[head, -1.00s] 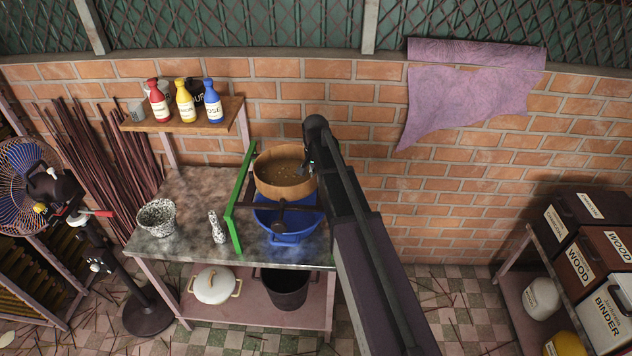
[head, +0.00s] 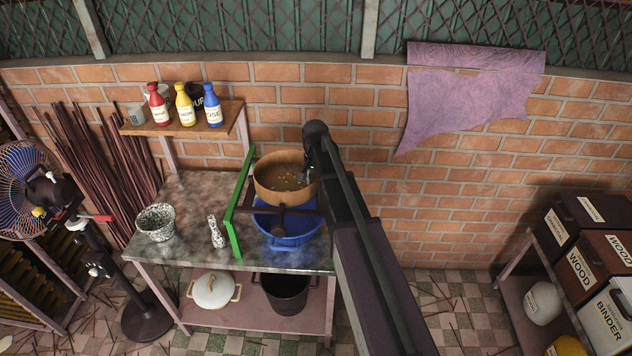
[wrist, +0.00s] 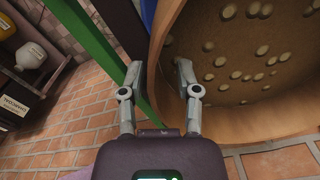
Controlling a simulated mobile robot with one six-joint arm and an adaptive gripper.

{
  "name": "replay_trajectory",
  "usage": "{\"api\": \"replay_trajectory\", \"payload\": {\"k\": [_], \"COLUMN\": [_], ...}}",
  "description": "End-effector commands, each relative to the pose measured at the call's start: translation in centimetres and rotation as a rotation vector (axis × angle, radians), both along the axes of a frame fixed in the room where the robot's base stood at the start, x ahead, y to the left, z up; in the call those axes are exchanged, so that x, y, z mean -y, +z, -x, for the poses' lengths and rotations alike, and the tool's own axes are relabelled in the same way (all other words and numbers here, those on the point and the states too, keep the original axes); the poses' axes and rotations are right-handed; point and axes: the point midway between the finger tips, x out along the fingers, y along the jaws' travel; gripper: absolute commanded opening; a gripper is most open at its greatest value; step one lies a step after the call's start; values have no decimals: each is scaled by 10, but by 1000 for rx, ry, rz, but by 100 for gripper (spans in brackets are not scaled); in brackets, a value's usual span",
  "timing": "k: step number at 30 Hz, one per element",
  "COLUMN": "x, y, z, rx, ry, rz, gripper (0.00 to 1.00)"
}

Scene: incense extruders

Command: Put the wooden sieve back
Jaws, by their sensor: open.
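The round wooden sieve (head: 284,190) sits over the blue tub (head: 287,231) on the right part of the worktable, beside the green frame (head: 239,205). Small pale pieces lie in its brown inside. My gripper (head: 311,160) is at the sieve's right rim in the head view, partly hidden by my arm. In the wrist view my gripper (wrist: 159,76) is open, its fingers apart near the rim of the sieve (wrist: 255,135). One finger overlaps the sieve's edge in the picture; I cannot tell whether it touches.
The green frame also stands close to the fingers in the wrist view (wrist: 92,45). A speckled mortar (head: 157,232) and a pestle (head: 215,233) are on the left of the table. A shelf (head: 180,128) with bottles is above. Brick wall lies behind.

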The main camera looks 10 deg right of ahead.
Motion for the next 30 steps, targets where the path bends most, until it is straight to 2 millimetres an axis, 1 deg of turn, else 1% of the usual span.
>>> {"api": "replay_trajectory", "payload": {"k": [3,30], "x": [0,-1], "y": [-5,70], "z": [0,-4], "rx": [0,0], "ry": [0,0], "rz": [0,0], "gripper": [43,43]}}
